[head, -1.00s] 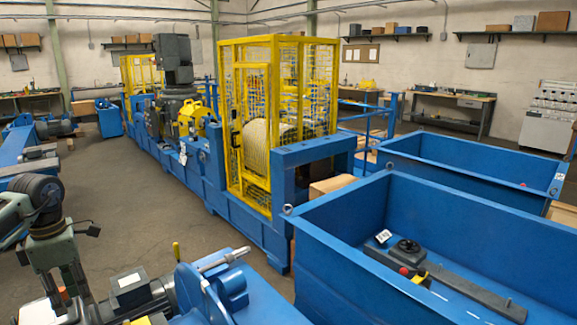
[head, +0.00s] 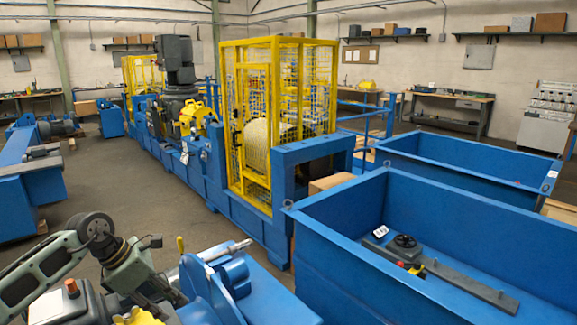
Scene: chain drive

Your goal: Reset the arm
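My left arm comes in from the lower left and bends down at a dark round joint. My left gripper (head: 165,292) is dark, points down and to the right, and overlaps the motor at the near blue machine (head: 255,295). Its fingers are too dark and small to tell open from shut, and I see nothing clearly held. I cannot tell whether it touches the machine. My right arm and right gripper are not in view.
A blue machine with a metal shaft and a yellow-tipped lever stands close in front. Large blue bins (head: 340,235) fill the right. A yellow mesh cage (head: 250,130) stands on a long blue line in the middle. Grey floor (head: 130,190) is free to the left.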

